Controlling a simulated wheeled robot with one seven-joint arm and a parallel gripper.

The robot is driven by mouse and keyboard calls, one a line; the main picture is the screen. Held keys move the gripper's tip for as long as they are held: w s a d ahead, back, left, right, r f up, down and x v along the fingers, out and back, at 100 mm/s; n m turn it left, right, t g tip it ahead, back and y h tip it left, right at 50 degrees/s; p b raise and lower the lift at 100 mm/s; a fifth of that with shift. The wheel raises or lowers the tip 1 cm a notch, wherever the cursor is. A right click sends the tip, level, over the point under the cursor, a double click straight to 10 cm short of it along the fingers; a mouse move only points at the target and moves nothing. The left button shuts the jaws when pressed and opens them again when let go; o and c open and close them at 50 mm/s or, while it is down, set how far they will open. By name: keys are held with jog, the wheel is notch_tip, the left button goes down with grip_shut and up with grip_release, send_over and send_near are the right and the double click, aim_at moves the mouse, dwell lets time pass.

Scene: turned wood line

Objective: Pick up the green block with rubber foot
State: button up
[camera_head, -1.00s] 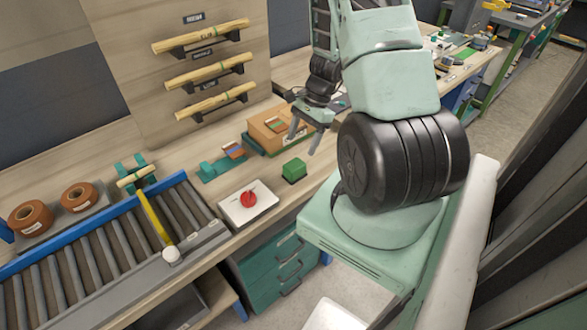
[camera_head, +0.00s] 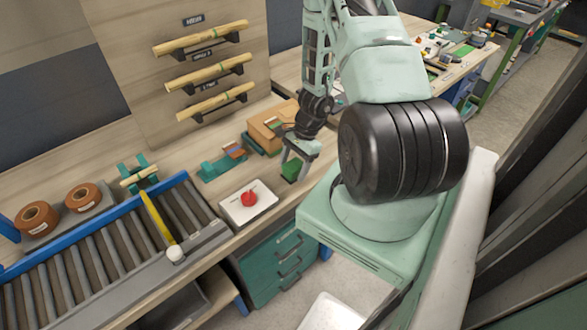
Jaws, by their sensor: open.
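The green block (camera_head: 291,171) sits on the wooden bench near its front edge, to the right of the white plate with the red knob. Its dark underside is too small to make out as a rubber foot. My gripper (camera_head: 293,172) is open and points down over the block. Its fingers appear on either side of the block and partly hide it. I cannot tell whether they touch it.
The white plate with a red knob (camera_head: 248,199) lies just left of the block. A teal fixture (camera_head: 212,170) and a cardboard box (camera_head: 264,132) stand behind. A roller conveyor (camera_head: 100,250) fills the left. Teal drawers (camera_head: 280,268) are below the bench.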

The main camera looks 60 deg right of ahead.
aim_at(293, 164)
jog(key=c, duration=1.1)
jog(key=shift+r, duration=0.15)
notch_tip(293, 164, up, 10)
jog(key=shift+f+b, duration=0.1)
jog(key=shift+b, duration=0.7)
